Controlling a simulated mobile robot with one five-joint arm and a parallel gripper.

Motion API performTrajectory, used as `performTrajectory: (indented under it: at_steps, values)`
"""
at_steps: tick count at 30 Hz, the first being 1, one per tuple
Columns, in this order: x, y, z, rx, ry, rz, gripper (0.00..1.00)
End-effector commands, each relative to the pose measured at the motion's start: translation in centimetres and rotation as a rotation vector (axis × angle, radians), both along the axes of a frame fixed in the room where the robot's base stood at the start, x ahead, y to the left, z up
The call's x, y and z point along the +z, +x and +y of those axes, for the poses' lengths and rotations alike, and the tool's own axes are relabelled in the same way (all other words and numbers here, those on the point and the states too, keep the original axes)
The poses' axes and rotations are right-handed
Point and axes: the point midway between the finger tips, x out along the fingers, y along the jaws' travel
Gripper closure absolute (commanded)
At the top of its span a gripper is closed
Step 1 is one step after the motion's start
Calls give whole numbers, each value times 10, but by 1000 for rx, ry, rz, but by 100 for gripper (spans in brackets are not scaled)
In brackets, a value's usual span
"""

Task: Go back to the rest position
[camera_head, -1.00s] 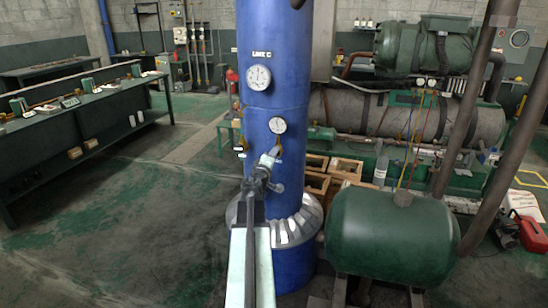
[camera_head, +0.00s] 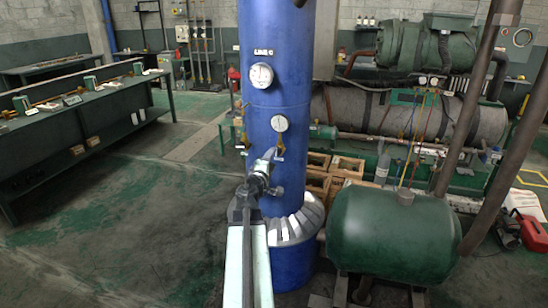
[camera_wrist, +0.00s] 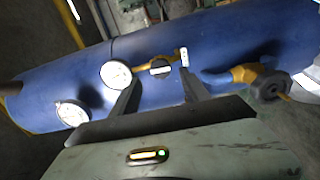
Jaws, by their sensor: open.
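The blue column (camera_head: 275,200), labelled LINE C, stands upright in front of me with two round white gauges, the upper one (camera_head: 261,75) and the lower one (camera_head: 280,123). My gripper (camera_head: 262,168) is in front of the column below the lower gauge. In the wrist view the column lies slanted across the picture, and my gripper (camera_wrist: 158,77) has its two dark fingers spread apart. A yellow fitting with a dark, white-edged band (camera_wrist: 160,68) shows between and beyond the fingertips. A yellow valve with a dark knob (camera_wrist: 268,84) is to their right. I see nothing held.
A green tank (camera_head: 392,240) stands close at right of the column. Wooden crates (camera_head: 345,168) and large machinery (camera_head: 425,50) are behind it. Dark pipes (camera_head: 480,110) slant at right. A long workbench (camera_head: 80,115) stands at left, with open floor (camera_head: 130,230) between it and the column.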

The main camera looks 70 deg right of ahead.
Motion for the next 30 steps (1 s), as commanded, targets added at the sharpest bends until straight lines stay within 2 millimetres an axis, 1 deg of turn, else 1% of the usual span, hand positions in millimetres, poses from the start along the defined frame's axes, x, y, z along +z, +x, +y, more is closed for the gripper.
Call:
performTrajectory:
  at_steps: [1,4,17,19,20,22,23,24,25,26,27,29,30]
  values:
    - [0,-1,10,1,0,0,46]
    - [0,-2,19,0,0,0,46]
    - [0,-1,19,-1,0,0,46]
    - [0,4,21,8,0,0,46]
    - [1,12,23,17,0,0,46]
    - [2,41,35,59,0,0,46]
    - [3,58,43,84,0,0,46]
    - [4,86,56,124,0,0,46]
    - [5,109,68,158,0,0,46]
    - [6,133,82,194,0,0,46]
    - [6,163,101,242,1,-2,46]
    - [6,207,133,312,15,-20,46]
    - [5,234,156,357,30,-39,46]
